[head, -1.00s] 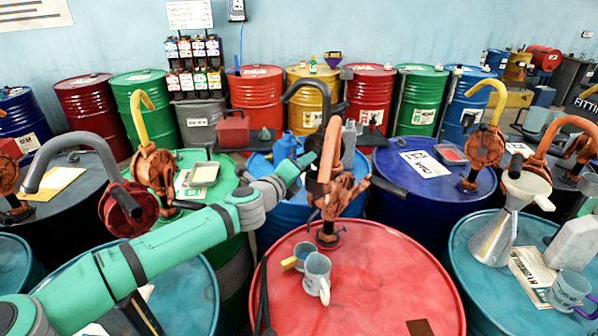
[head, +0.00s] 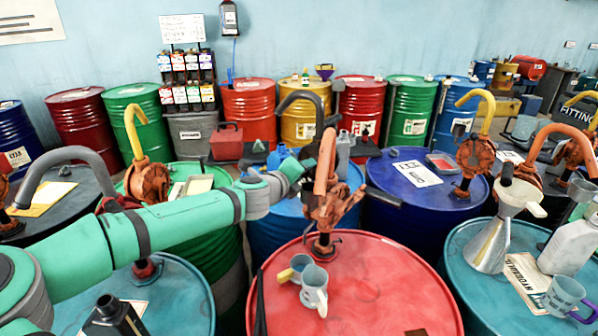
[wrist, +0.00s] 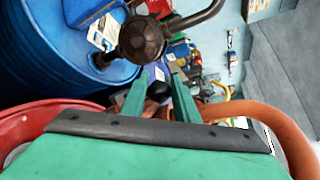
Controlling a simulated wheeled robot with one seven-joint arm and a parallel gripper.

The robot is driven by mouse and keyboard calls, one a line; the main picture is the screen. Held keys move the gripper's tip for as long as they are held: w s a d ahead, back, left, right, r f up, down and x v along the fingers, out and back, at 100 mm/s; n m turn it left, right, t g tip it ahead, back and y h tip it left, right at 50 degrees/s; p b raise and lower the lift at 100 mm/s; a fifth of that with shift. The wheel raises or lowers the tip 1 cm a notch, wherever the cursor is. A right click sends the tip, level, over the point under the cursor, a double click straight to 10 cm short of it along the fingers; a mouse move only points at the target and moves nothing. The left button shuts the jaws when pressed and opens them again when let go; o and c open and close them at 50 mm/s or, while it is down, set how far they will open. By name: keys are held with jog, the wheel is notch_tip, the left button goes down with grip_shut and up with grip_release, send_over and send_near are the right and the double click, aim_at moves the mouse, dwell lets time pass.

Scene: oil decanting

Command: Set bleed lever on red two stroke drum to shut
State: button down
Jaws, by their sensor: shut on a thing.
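The red drum (head: 370,275) stands front centre in the head view, with an orange pump (head: 325,205) on its top and an orange curved spout. My gripper (wrist: 158,95) reaches in from the left and is at the pump; in the head view its tips are mostly hidden by the pump and spout. In the wrist view its two green fingers are closed around a small dark round knob (wrist: 158,91), apparently the end of the bleed lever. The rest of the lever and its angle cannot be made out.
A blue drum (head: 425,200) is behind right, and a teal drum with a funnel (head: 492,240) is at right. A black bottle (head: 112,318) is at lower left. The red drum's right half is largely clear.

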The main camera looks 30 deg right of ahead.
jog(key=shift+s+d, duration=0.45)
jog(key=shift+s, duration=0.05)
jog(key=c, duration=1.4)
grip_release()
jog(key=shift+g, duration=0.3)
jog(key=shift+a, duration=0.15)
jog(key=v, duration=1)
jog(key=shift+s+a, duration=0.15)
jog(key=shift+a, duration=0.15)
